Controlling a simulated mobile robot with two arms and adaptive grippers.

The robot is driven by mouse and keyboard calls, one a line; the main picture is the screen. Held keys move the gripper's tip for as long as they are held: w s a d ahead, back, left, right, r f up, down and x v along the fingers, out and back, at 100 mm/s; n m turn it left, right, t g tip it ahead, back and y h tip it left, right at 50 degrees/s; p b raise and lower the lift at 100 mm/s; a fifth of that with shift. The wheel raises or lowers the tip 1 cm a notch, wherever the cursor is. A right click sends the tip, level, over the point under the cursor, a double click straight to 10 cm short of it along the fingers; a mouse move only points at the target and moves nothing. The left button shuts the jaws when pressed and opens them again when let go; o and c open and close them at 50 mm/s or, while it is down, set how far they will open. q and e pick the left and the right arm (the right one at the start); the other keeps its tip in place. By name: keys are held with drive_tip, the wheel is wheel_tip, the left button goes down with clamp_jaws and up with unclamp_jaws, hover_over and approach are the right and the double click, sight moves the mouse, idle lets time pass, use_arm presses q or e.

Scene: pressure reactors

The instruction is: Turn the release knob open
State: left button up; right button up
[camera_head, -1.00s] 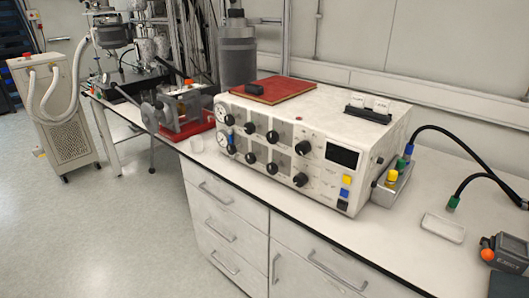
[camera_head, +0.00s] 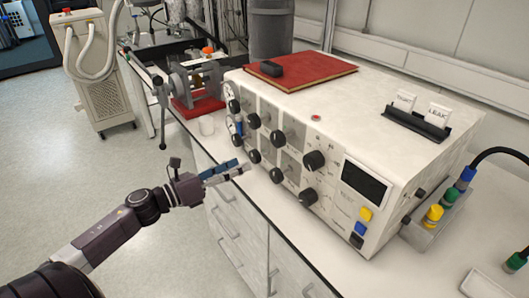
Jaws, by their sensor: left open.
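A white control box (camera_head: 390,110) stands on the bench, its front panel facing my left arm. The panel carries two rows of black knobs, including a large upper knob (camera_head: 314,160) and a large lower knob (camera_head: 308,197). Which one is the release knob cannot be read from the small labels. My left gripper (camera_head: 238,169) is open and empty in front of the panel's left part, its fingers pointing right toward the lower row of knobs. No contact with a knob is visible. My right gripper is out of view.
A red book (camera_head: 300,76) with a small black object lies on the box. Drawers (camera_head: 232,217) lie below the bench edge. Coloured connectors (camera_head: 433,215) stand at the right.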

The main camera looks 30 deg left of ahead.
sight(252, 158)
use_arm(q)
drive_tip(key=x, duration=0.3)
drive_tip(key=shift+r+p, duration=0.2)
drive_tip(key=shift+p, duration=0.1)
drive_tip(key=shift+x, duration=1.15)
drive_tip(key=shift+w+d+f, duration=0.2)
drive_tip(key=shift+w, duration=0.5)
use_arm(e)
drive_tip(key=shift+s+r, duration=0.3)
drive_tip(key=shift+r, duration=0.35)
use_arm(q)
drive_tip(key=shift+p, duration=0.3)
drive_tip(key=c, duration=1.2)
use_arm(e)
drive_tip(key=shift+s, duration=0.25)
